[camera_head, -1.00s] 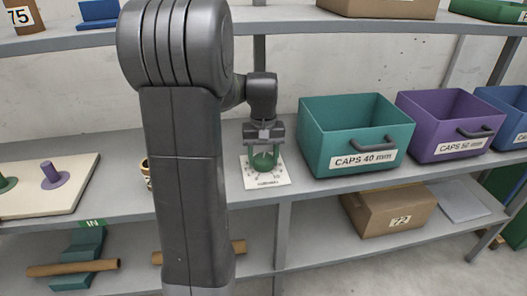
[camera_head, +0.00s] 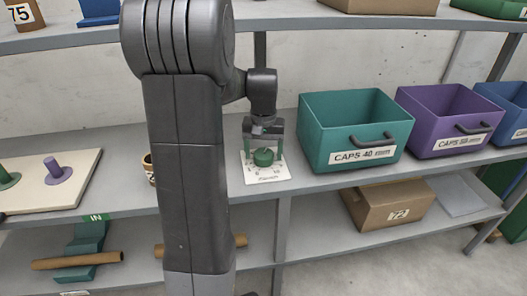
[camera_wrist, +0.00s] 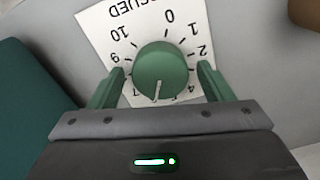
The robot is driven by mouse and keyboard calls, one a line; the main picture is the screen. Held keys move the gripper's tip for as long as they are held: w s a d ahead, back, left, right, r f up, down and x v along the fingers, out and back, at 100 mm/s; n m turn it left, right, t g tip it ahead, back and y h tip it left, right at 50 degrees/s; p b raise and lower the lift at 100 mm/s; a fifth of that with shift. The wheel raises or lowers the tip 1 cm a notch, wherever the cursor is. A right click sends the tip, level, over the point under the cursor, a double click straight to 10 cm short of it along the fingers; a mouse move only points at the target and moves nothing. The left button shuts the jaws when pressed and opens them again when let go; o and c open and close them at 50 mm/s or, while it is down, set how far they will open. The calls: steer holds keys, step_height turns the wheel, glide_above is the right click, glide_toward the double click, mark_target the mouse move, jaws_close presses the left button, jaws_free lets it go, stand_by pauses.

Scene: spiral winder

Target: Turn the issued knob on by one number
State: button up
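The issued knob is a round green knob (camera_head: 263,157) on a white numbered plate (camera_head: 281,174) lying on the shelf. In the wrist view the knob (camera_wrist: 161,66) carries a pale pointer line toward the bottom of the picture, between the 7 and the 4. The numbers there are hidden by my gripper. The plate (camera_wrist: 96,22) shows its label upside down and partly cut off. My gripper (camera_head: 263,148) is open above the knob, its green fingers apart. In the wrist view my gripper (camera_wrist: 162,70) has a finger on each side of the knob, with gaps.
A teal CAPS 40 mm bin (camera_head: 318,150) stands just right of the plate, and a purple bin (camera_head: 419,137) beyond it. A pegboard (camera_head: 45,199) lies at the left. An upper shelf (camera_head: 300,24) runs overhead. My arm hides part of the shelf.

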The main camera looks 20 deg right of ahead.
mark_target(264, 154)
step_height(264, 154, up, 8)
steer(key=shift+f+p, duration=0.25)
steer(key=shift+p, duration=0.45)
steer(key=shift+f, duration=0.1)
step_height(264, 154, down, 8)
steer(key=shift+r+b, duration=0.1)
steer(key=shift+b, duration=0.7)
steer(key=shift+r+n+b, duration=0.15)
steer(key=shift+n+b, duration=0.35)
steer(key=shift+n, duration=0.3)
steer(key=shift+r, duration=0.15)
